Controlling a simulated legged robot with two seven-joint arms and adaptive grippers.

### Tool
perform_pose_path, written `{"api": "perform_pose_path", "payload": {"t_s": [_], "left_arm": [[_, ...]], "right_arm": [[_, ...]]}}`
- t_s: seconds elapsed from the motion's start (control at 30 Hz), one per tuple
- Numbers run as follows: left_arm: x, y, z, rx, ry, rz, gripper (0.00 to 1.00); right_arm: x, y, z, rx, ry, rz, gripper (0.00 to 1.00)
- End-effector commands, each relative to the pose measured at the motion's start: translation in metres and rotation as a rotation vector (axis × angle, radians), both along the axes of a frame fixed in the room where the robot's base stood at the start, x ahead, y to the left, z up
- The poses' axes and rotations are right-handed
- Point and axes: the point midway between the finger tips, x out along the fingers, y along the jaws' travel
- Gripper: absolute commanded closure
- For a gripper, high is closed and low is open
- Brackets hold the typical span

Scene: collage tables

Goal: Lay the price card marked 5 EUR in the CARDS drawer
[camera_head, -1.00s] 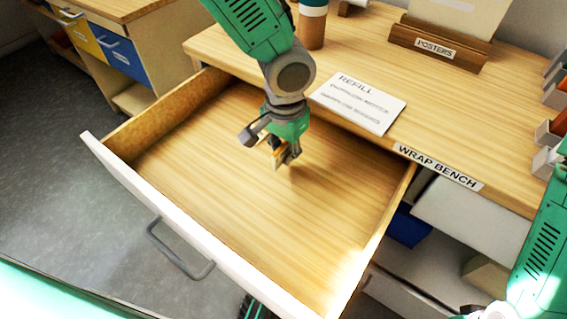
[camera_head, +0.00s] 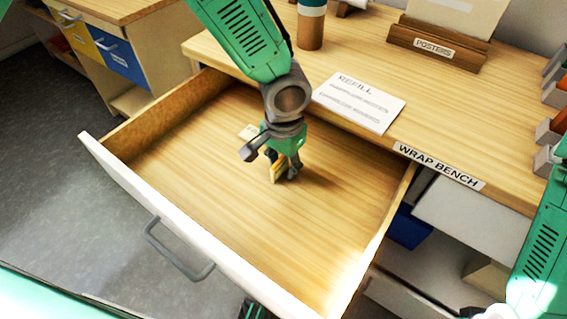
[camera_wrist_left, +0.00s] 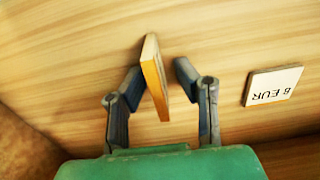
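The open drawer (camera_head: 195,236) has a wooden inside and a white front; I see no label on it. My left gripper (camera_head: 283,174) points down inside the drawer, low over its floor. In the left wrist view its two fingers (camera_wrist_left: 160,75) stand apart around a thin card (camera_wrist_left: 153,75), seen nearly edge-on and tilted. A gap shows between the card and the right-hand finger. This card (camera_head: 275,170) also shows in the head view; its print is hidden. A second card (camera_wrist_left: 272,86) lies flat, upside down, apparently reading 8 EUR; it peeks out behind the gripper (camera_head: 249,132).
The wrap bench (camera_head: 440,150) carries a REFILL sheet (camera_head: 360,102), a cup (camera_head: 311,25) and a POSTERS holder (camera_head: 435,45). My right arm (camera_head: 540,250) is at the right edge, its gripper out of view. The drawer's front and right floor are clear.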

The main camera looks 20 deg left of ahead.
Motion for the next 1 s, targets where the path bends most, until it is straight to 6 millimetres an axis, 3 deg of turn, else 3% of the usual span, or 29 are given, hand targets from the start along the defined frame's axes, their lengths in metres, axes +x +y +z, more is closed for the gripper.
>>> {"api": "perform_pose_path", "payload": {"t_s": [0.17,0.4,0.6,1.0], "left_arm": [[0.001,0.000,0.023,-0.001,-0.004,0.002,0.73],[0.001,-0.001,0.076,-0.001,-0.006,0.002,0.73],[0.001,-0.001,0.108,-0.001,-0.003,0.001,0.73],[0.000,-0.001,0.120,0.000,0.000,0.001,0.73]], "right_arm": [[0.000,0.000,0.006,0.000,0.000,0.000,0.31],[0.000,0.000,0.017,0.000,0.000,0.000,0.31],[0.000,0.000,0.023,0.000,0.000,0.000,0.31],[0.000,0.000,0.025,0.000,0.000,0.000,0.31]]}}
